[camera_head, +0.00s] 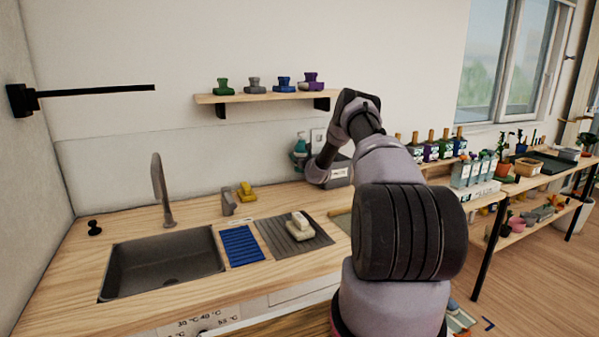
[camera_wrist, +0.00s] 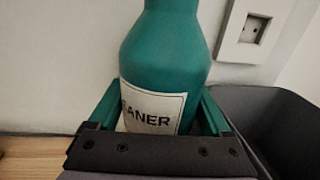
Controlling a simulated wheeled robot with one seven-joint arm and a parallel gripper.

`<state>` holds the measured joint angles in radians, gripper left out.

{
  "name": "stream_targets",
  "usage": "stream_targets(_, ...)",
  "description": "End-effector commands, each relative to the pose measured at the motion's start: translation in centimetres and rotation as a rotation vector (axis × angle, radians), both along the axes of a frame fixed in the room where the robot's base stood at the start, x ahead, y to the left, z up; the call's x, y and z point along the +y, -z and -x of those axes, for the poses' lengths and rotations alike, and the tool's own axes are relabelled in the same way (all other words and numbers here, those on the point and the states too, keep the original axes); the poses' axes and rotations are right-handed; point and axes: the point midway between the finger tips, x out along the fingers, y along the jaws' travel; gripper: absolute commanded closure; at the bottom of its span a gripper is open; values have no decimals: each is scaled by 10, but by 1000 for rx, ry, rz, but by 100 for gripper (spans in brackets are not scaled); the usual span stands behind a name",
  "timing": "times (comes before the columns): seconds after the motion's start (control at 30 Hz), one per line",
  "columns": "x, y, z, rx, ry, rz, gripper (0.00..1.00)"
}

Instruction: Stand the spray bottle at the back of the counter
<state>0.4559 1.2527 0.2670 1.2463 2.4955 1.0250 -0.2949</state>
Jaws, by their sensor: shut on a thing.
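The teal spray bottle (camera_head: 300,147) with a white label is at the back of the counter (camera_head: 190,217), close to the wall. In the wrist view the bottle (camera_wrist: 165,60) looks upright and fills the middle, its label reading "ANER". My gripper (camera_wrist: 160,120) is shut on the bottle, with one finger on each side of its body. In the head view my arm hides most of the gripper. The bottle's base is hidden, so I cannot tell whether it touches the counter.
A grey bin (camera_wrist: 275,125) stands right beside the bottle. A wall socket (camera_wrist: 245,35) is behind. The sink (camera_head: 160,267), blue mat (camera_head: 241,246) and yellow object (camera_head: 246,191) are to the left.

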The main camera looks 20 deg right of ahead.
Motion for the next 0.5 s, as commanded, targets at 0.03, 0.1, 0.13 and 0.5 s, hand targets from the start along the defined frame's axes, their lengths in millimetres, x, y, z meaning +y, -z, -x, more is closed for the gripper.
stream_targets(0.03,-1,8,-2,0,1,-1,100)
stream_targets(0.1,0,19,-1,1,1,-1,100)
stream_targets(0.13,0,22,-1,0,0,-1,100)
stream_targets(0.5,0,56,0,0,1,-1,100)
